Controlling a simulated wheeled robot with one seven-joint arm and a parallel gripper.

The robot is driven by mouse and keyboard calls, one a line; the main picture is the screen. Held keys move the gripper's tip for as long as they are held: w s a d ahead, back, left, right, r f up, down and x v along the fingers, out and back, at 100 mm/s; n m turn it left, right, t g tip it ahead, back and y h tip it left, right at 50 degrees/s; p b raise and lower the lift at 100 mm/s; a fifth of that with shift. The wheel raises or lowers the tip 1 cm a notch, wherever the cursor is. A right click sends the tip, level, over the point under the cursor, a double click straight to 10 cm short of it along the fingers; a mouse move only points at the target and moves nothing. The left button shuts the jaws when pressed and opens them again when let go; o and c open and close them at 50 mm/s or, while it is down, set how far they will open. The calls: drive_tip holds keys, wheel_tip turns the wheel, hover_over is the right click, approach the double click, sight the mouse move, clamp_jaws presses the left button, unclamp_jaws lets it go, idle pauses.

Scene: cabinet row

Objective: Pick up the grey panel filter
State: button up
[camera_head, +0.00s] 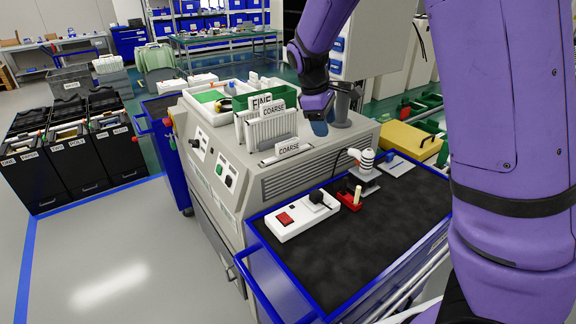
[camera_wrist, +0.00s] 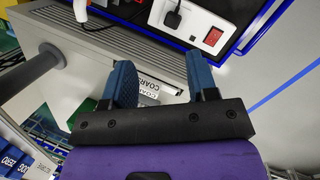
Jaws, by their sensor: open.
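The grey panel filter (camera_head: 272,129) looks like a pale grey pleated panel. It stands upright on top of the grey cabinet (camera_head: 218,150), with a COARSE label on its upper edge. A second COARSE sign (camera_head: 290,148) stands in front of it, and a FINE sign (camera_head: 261,101) shows behind. My gripper (camera_head: 324,112) is to the right of the filter, above the cabinet top, and apart from it. In the wrist view my gripper (camera_wrist: 161,72) has its two blue fingers spread with nothing held. A COARSE label (camera_wrist: 149,87) shows between and beyond them; the filter's pleats cannot be made out there.
A dark-topped blue cart (camera_head: 325,250) in front holds a white switch box (camera_head: 302,215), a red block (camera_head: 350,201) and a white coiled fitting (camera_head: 365,160). A yellow case (camera_head: 408,141) lies to the right. Black bins (camera_head: 75,150) stand at left. The floor between is clear.

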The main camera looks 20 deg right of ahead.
drive_tip(key=w+a+f+n+h, duration=0.5)
drive_tip(key=w+a+f+n, duration=0.1)
drive_tip(key=w+f, duration=0.35)
drive_tip(key=n+t+h, duration=0.4)
drive_tip(key=n, duration=0.2)
approach(276, 147)
drive_tip(key=shift+x, duration=1.05)
drive_tip(key=shift+f+h, duration=0.1)
drive_tip(key=shift+h, duration=0.2)
drive_tip(key=x, duration=0.4)
drive_tip(key=shift+w+d+f, duration=0.1)
drive_tip(key=shift+w+d, duration=0.05)
drive_tip(key=shift+x, duration=3)
drive_tip(key=shift+f, duration=0.1)
clamp_jaws()
